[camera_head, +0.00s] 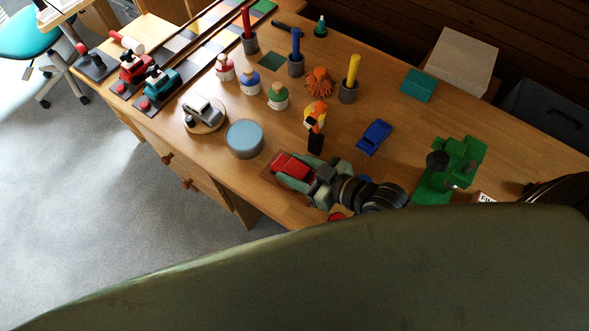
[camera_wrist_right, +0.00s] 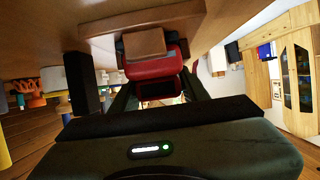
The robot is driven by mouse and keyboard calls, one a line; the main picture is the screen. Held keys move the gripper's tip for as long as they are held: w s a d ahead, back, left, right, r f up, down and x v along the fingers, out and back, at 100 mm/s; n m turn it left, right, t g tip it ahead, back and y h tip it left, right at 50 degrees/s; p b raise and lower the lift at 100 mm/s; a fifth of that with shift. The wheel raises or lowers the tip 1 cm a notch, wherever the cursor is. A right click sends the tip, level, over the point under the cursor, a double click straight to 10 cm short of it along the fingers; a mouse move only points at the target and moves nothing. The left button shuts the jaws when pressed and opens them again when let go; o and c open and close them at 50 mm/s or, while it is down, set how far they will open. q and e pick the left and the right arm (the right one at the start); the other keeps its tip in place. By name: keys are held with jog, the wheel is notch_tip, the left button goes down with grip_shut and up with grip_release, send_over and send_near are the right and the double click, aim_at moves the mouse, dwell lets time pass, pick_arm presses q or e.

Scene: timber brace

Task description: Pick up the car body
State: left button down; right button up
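A red car body (camera_head: 291,165) lies on a brown board at the table's near edge in the head view. It also shows in the right wrist view (camera_wrist_right: 155,68), seen close up with a dark window opening. My right gripper (camera_head: 312,179) is at the car body, with its grey-green fingers on either side of the red part. Whether the fingers press on it or stand slightly apart cannot be told. The car body appears still down at the board. My left gripper is not in view.
A blue car (camera_head: 375,137) and an orange-and-black figure (camera_head: 315,119) stand beyond the gripper. A blue-grey round tin (camera_head: 245,139) is to the left, and a green stepped block piece (camera_head: 457,160) to the right. My own green arm covers the lower picture.

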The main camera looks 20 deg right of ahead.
aim_at(294, 167)
jog(key=shift+r, duration=0.1)
jog(key=shift+r, duration=0.5)
notch_tip(294, 167, up, 2)
jog(key=shift+r, duration=0.1)
jog(key=s+d, duration=0.2)
jog(key=s, duration=0.1)
jog(key=s+d, duration=0.3)
jog(key=s+d+b, duration=0.1)
jog(key=s+d, duration=0.1)
jog(key=s, duration=0.2)
jog(key=shift+s+d, duration=0.1)
jog(key=shift+d, duration=0.2)
jog(key=s+d, duration=0.1)
jog(key=s+d+p, duration=0.1)
jog(key=s+d, duration=0.1)
jog(key=shift+s+r, duration=0.2)
jog(key=shift+s, duration=0.05)
jog(key=shift+s+d+f+p, duration=0.1)
jog(key=shift+s+d+p, duration=0.05)
jog(key=shift+s+p, duration=0.2)
